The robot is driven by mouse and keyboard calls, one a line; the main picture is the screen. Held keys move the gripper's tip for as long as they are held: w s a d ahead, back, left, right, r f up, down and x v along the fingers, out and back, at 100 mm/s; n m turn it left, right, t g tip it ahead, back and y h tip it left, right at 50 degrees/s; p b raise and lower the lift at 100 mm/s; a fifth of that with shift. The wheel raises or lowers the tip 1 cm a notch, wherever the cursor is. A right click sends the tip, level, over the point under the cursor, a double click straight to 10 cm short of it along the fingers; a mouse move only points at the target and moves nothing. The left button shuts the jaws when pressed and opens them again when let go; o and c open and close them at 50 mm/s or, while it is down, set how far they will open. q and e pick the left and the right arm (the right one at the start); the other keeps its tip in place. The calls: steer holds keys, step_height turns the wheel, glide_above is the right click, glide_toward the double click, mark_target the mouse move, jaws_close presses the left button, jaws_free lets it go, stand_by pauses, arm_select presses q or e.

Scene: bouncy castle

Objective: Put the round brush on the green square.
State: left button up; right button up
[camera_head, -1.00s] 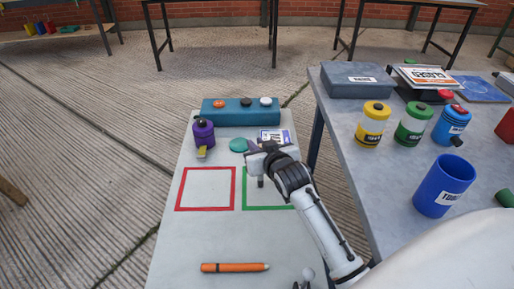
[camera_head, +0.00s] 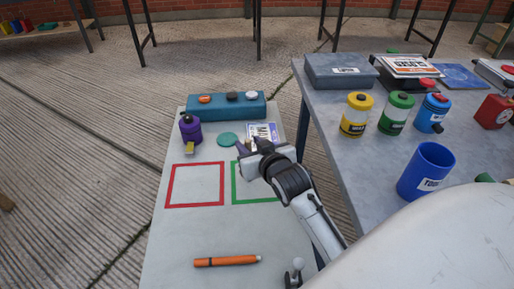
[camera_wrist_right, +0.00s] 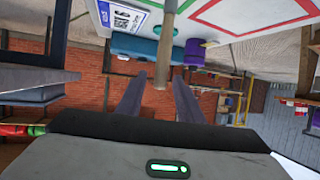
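The green square (camera_head: 234,188) is an outline on the small table, partly covered by my right arm. My right gripper (camera_head: 246,148) is over its far edge in the head view. In the right wrist view the gripper's two fingers (camera_wrist_right: 158,90) are apart. A brown rod, seemingly the handle of the round brush (camera_wrist_right: 167,42), ends between them with a gap on each side. The brush's other end is out of view there. In the head view the brush is hidden by the gripper, so I cannot tell whether it touches the table. My left gripper is not in view.
A red square (camera_head: 168,187) lies left of the green one. An orange marker (camera_head: 227,261) lies in front. A purple bottle (camera_head: 190,130), teal disc (camera_head: 228,140), labelled card (camera_head: 265,131) and blue button box (camera_head: 226,107) are behind. A blue cup (camera_head: 425,170) stands on the right table.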

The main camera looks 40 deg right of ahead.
steer(key=v, duration=0.6)
steer(key=shift+s+p, duration=0.3)
steer(key=shift+p, duration=0.05)
steer(key=shift+a+r, duration=0.1)
